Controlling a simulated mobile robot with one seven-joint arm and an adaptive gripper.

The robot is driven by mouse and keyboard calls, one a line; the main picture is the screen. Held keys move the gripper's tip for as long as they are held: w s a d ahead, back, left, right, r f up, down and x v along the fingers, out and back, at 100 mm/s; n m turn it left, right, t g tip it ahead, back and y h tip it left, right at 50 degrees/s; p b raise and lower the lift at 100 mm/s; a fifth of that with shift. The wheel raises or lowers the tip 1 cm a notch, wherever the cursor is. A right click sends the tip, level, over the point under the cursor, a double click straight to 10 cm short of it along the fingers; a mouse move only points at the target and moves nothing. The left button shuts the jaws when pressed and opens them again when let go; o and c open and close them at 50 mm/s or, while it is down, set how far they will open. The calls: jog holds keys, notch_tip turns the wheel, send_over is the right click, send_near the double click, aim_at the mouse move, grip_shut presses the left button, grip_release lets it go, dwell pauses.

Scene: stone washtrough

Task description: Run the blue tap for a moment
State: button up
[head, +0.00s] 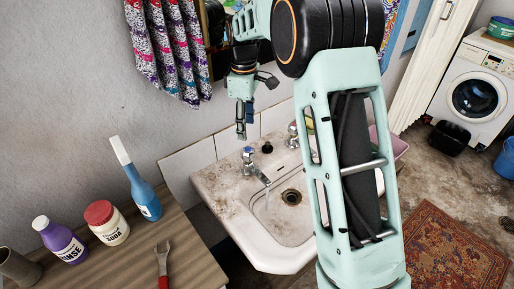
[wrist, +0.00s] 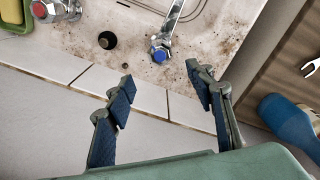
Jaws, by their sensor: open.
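The blue tap (head: 249,155) stands at the back left corner of the stained white sink (head: 226,200), with its chrome spout pointing over the basin. In the wrist view its blue-capped handle (wrist: 160,54) lies just beyond my fingertips, roughly between them. My gripper (head: 241,132) hangs above and slightly left of the tap, pointing down. In the wrist view my gripper (wrist: 160,78) has its two dark fingers spread apart with nothing between them. A faint pale line shows below the spout; I cannot tell whether it is running water.
A red-capped tap (wrist: 44,9) and a dark plug (wrist: 107,40) are beside the blue tap. Wall tiles rise behind the sink.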

aim_at(248, 148)
notch_tip(248, 148, down, 10)
jog(key=shift+a+f, duration=0.1)
jog(key=shift+f, duration=0.15)
jog(key=c, duration=1.2)
jog(key=shift+o, duration=0.2)
jog(key=shift+m, duration=0.4)
jog(key=m, duration=0.5)
jog(key=shift+w+b, duration=0.1)
jog(key=shift+b, duration=0.2)
jog(key=m, duration=0.6)
jog(key=shift+d, duration=0.2)
